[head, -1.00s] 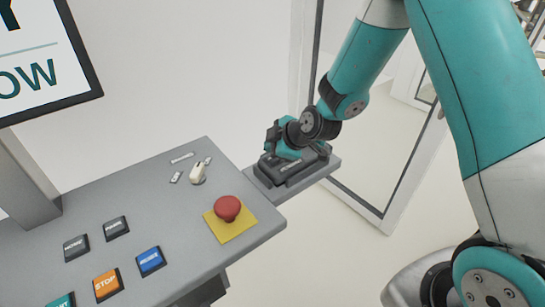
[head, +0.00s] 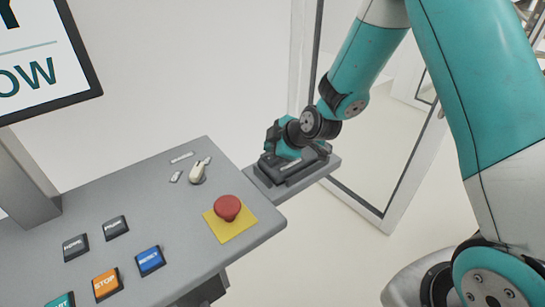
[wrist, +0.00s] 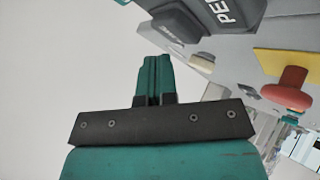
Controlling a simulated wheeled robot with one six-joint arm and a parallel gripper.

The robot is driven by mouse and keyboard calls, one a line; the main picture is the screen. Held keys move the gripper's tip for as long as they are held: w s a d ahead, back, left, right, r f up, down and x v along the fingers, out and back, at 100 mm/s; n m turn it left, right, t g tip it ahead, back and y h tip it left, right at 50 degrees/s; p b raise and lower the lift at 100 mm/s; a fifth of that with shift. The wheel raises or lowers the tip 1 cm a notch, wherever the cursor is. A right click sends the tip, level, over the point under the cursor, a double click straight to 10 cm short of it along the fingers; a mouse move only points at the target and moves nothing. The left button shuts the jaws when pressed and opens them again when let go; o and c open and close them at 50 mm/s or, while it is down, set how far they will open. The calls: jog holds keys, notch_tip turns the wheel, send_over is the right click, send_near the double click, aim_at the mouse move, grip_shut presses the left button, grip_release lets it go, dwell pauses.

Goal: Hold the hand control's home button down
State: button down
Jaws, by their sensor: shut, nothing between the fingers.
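The hand control is a dark box (head: 300,172) on a small grey shelf (head: 333,165) at the right end of the panel. In the wrist view, a dark block (wrist: 232,12) shows lettering starting "PE", with a smaller dark key-like piece (wrist: 180,27) beside it; its marking is too blurred to read. My gripper (head: 281,153) is shut and empty, low over the hand control in the head view. In the wrist view its closed teal fingers (wrist: 154,62) end near the dark piece; I cannot tell whether they touch it. My wrist hides part of the box.
The grey panel (head: 160,205) carries a red mushroom button (head: 228,208) on a yellow plate, a light lever switch (head: 198,173), an orange STOP key (head: 106,285), a blue key (head: 150,261) and dark keys. A glass-panelled frame (head: 385,190) stands behind the shelf.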

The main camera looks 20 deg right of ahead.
jog(key=shift+f+b, duration=0.4)
jog(key=shift+f+b, duration=0.5)
jog(key=shift+b, duration=0.1)
dwell(0.7)
jog(key=shift+r, duration=0.15)
dwell(1.3)
jog(key=shift+r+p, duration=0.45)
jog(key=shift+r, duration=0.35)
jog(key=shift+r+p, duration=1.45)
jog(key=shift+r, duration=1.15)
